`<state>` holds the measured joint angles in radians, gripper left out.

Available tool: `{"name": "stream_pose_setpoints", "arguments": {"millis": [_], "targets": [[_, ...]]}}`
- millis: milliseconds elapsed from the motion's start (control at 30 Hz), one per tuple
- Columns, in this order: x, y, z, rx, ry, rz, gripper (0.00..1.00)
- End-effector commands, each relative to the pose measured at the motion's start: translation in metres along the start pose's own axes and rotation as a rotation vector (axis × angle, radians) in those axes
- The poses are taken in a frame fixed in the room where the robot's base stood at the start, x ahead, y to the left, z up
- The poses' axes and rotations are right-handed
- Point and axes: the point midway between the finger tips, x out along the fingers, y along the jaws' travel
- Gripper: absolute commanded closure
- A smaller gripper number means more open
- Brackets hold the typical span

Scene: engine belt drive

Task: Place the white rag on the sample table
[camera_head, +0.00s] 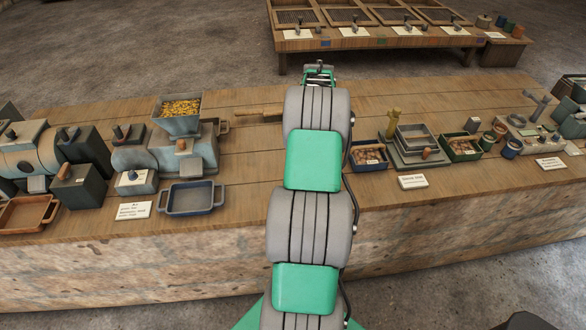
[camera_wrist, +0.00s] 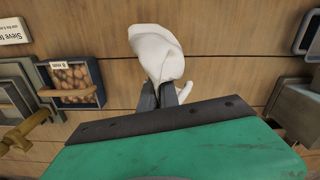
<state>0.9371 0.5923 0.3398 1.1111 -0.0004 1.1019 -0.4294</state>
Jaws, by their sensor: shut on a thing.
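The white rag (camera_wrist: 156,50) is bunched up between the fingers of my gripper (camera_wrist: 166,95) in the wrist view, over bare wooden planks. A small white end sticks out to the right of the fingers. In the head view my gripper (camera_head: 319,75) is near the far edge of the long bench, and the rag is hidden there. A lower wooden table (camera_head: 385,42) with framed mesh trays stands behind the bench. No readable sign shows which table is the sample table.
The long wooden bench (camera_head: 240,170) carries a hopper machine (camera_head: 180,125) and a blue tray (camera_head: 191,198) at left. Sieves (camera_head: 416,145) and small boxes of brown pieces (camera_head: 369,157) stand at right. A wooden tool (camera_head: 258,113) lies left of my arm. Floor separates bench and back table.

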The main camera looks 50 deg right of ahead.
Motion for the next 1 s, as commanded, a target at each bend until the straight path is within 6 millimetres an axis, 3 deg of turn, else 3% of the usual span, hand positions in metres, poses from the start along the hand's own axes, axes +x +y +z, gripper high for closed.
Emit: {"name": "stream_pose_setpoints", "arguments": {"millis": [100,200,300,467,1000], "targets": [[-0.032,-0.013,-0.015,-0.004,0.005,0.002,1.00],[-0.047,-0.031,-0.033,-0.005,0.002,0.001,1.00],[-0.038,-0.048,-0.050,-0.005,-0.001,0.000,1.00],[-0.027,-0.060,-0.064,-0.002,0.002,0.001,1.00],[-0.027,-0.061,-0.065,-0.001,0.002,0.001,1.00]]}}
